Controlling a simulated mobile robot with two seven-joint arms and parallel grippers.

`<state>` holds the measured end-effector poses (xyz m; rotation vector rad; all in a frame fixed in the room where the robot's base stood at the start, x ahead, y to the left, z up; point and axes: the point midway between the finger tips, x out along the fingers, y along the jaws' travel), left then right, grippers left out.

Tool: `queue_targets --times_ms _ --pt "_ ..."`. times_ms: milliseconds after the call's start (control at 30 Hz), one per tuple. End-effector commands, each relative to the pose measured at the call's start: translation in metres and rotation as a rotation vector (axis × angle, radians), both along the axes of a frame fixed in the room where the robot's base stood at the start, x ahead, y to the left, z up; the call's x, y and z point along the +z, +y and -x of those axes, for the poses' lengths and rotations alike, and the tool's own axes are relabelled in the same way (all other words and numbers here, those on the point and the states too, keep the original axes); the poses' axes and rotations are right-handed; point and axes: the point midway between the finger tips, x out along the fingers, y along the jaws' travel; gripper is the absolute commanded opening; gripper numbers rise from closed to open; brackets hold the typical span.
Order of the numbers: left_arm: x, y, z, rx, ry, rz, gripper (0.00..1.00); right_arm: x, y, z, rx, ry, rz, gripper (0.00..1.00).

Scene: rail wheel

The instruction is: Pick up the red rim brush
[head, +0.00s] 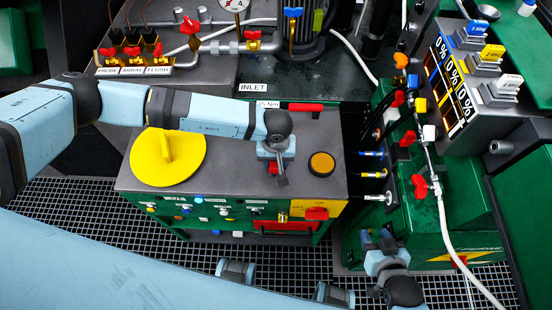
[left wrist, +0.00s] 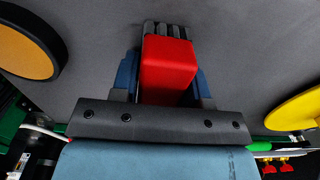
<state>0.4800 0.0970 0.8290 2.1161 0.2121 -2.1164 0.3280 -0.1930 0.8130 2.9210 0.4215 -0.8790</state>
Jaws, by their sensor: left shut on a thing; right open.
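The red rim brush (left wrist: 168,68) shows in the left wrist view as a red block with dark grey ribs beyond it, which look like bristles. My left gripper (left wrist: 167,80) is shut on it, with a blue finger on each side. In the head view the left gripper (head: 277,160) is over the grey top of the green cabinet (head: 230,180). Only a little red of the brush (head: 272,168) shows there, and the gripper hides the rest. I cannot tell whether the brush touches the top. My right gripper (head: 378,240) is open and empty, low at the right, beside the cabinet.
A yellow disc with a raised grip (head: 167,158) lies left on the cabinet top. An orange round pad (head: 321,164) is right of my left gripper. A red-handled tool (head: 305,107) lies at the back edge. Hoses and red valves (head: 420,185) stand near my right gripper.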

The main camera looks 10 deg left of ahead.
Motion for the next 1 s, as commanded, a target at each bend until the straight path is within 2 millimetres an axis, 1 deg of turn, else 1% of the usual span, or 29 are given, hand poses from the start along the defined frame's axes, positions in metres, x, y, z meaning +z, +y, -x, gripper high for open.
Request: queue_targets --times_ms 167,267,367,600,700,800,1000 --pt "0.016 0.0 -0.001 0.0 -0.002 0.001 0.18 -0.002 0.0 0.0 0.0 0.0 0.0 0.42" --pt "0.034 0.0 -0.001 0.0 -0.004 0.002 0.18 -0.004 0.0 0.0 0.0 0.0 0.0 0.42" --pt "0.057 0.0 -0.001 -0.002 -0.004 0.001 0.18 -0.006 0.0 0.0 0.0 0.0 0.0 0.42" --pt "0.118 0.0 -0.001 -0.002 -0.004 0.001 0.18 -0.013 0.0 0.0 0.0 0.0 0.0 0.42" --pt "0.141 0.0 -0.001 -0.001 -0.004 0.0 0.18 -0.016 0.0 0.0 0.0 0.0 0.0 0.42" --pt "0.16 0.0 -0.001 0.0 -0.003 0.001 0.18 -0.018 0.0 0.0 -0.001 0.001 0.001 0.42" --pt "0.187 0.0 0.0 -0.001 -0.001 0.001 0.18 -0.021 0.0 0.0 -0.001 0.002 0.0 0.42"
